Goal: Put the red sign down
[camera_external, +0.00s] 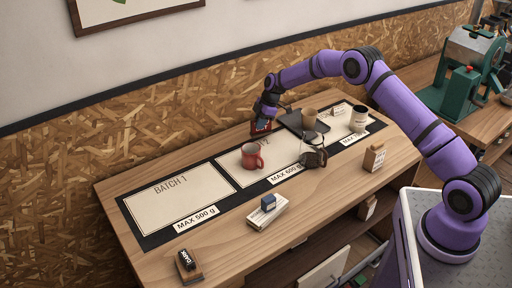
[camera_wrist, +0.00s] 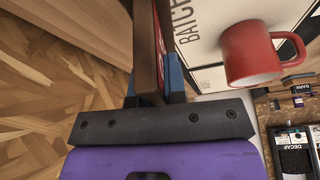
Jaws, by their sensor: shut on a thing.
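My gripper (camera_external: 264,115) reaches down at the back edge of the wooden table, behind the middle panel of the dark mat. It is shut on the red sign (camera_external: 260,129), of which only a small red part shows below the fingers. In the wrist view, the sign (camera_wrist: 148,45) is seen nearly edge-on, as a brown and red slab between the two blue fingers (camera_wrist: 152,82). Its face cannot be read. I cannot tell whether its lower edge touches the table.
A red mug (camera_external: 250,157) stands on the middle panel, near my gripper. A glass carafe (camera_external: 313,155), a dark tray (camera_external: 290,121) with a brown cup (camera_external: 309,119), and a pale canister (camera_external: 358,119) stand to the right. The BATCH 1 panel (camera_external: 180,203) at left is clear.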

